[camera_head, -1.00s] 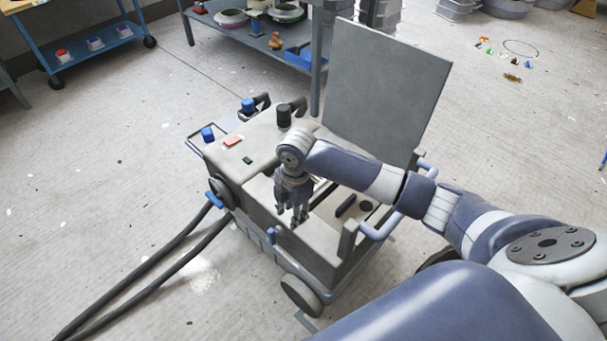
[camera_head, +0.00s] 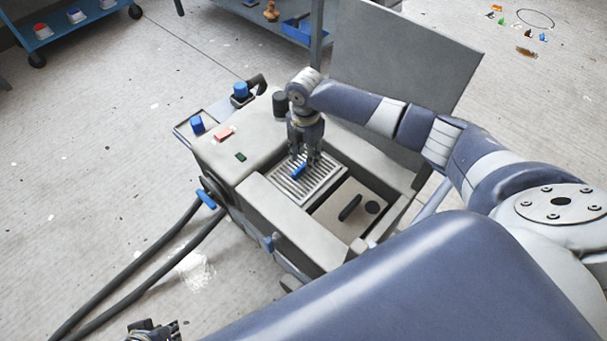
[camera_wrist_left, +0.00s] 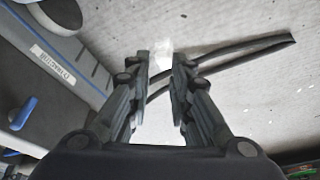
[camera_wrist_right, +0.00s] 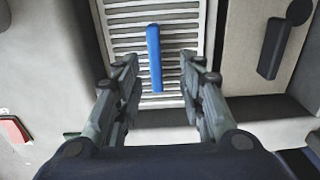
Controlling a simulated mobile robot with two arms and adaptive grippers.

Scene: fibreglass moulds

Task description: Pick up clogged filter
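The filter (camera_head: 289,186) is a pale slatted panel with a blue handle (camera_head: 299,170), lying in the open top of the grey machine. In the right wrist view the blue handle (camera_wrist_right: 154,58) stands out from the slats (camera_wrist_right: 122,22), just ahead of and between my right fingers. My right gripper (camera_head: 307,163) is above the filter, open and empty; it also shows in the right wrist view (camera_wrist_right: 158,72). My left gripper (camera_wrist_left: 160,62) is open and empty over the floor, beside the machine; only a bit of it shows at the bottom of the head view (camera_head: 155,328).
The machine's raised lid (camera_head: 400,65) stands behind my right arm. A compartment cover with a black handle (camera_head: 350,207) is right of the filter. Two black hoses (camera_head: 140,265) run across the floor at left. A blue cart (camera_head: 75,25) stands at the back left.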

